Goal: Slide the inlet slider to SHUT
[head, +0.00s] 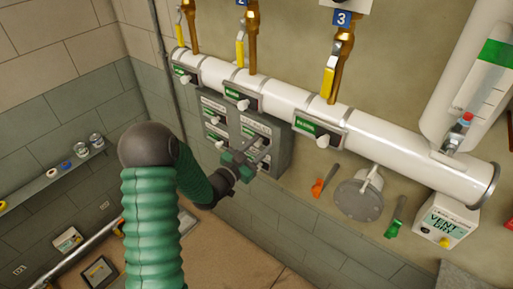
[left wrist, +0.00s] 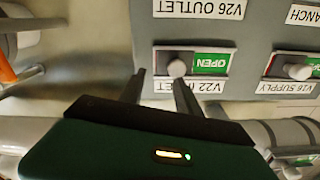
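The inlet slider's round grey knob (left wrist: 177,68) sits at one end of its slot, with green OPEN showing beside it in the left wrist view. That view is upside down, and the V22 INLET label (left wrist: 160,108) is partly hidden by a finger. My left gripper (left wrist: 160,78) is open, its two dark fingers apart. The right-hand fingertip is close to the knob; contact cannot be told. In the head view my left gripper (head: 262,149) is at the front of the grey slider panel (head: 283,151) and hides part of it. My right gripper is not in view.
The V26 OUTLET label (left wrist: 198,7) is close by. A white pipe (head: 290,97) runs above the panel. An orange-handled tool (head: 318,188) hangs to the panel's right.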

